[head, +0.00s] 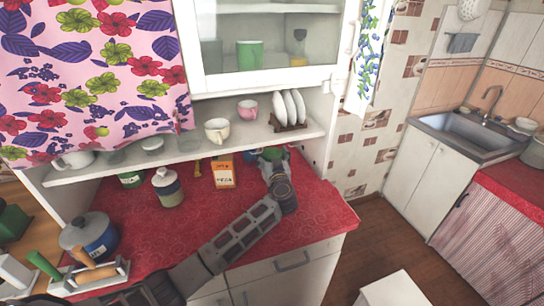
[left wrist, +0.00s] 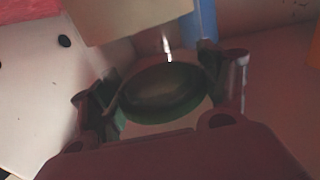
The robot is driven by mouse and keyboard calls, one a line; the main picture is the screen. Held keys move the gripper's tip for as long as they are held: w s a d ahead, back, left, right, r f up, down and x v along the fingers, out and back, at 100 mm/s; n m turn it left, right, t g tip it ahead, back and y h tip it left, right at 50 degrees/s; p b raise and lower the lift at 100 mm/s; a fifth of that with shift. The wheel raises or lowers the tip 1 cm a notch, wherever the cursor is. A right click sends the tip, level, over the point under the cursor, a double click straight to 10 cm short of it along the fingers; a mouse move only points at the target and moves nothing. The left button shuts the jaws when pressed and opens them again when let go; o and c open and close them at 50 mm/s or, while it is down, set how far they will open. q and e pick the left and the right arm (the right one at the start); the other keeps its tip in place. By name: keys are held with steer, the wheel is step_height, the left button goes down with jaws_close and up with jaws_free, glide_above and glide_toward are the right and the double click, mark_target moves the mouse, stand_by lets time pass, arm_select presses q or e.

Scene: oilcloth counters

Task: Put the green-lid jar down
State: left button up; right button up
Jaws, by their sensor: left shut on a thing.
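My left gripper (head: 273,158) reaches over the red counter (head: 318,205) toward its back right, below the open shelf. It is shut on the green-lid jar, whose round top with a green rim (left wrist: 160,98) shows between the fingers in the left wrist view. In the head view the gripper and wrist cover most of the jar; only green parts show there. I cannot tell whether the jar's base touches the counter. My right gripper is not in view.
An orange box (head: 223,171) stands just left of the gripper. A cream-topped jar (head: 168,188), a dark green can (head: 130,179) and a blue pot (head: 90,234) are further left. The shelf above holds cups and a plate rack (head: 289,108). The counter's front right is clear.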

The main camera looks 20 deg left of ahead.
arm_select(q)
steer(key=o, duration=1.8)
steer(key=shift+o, duration=0.2)
steer(key=shift+f, duration=0.1)
steer(key=v, duration=1.2)
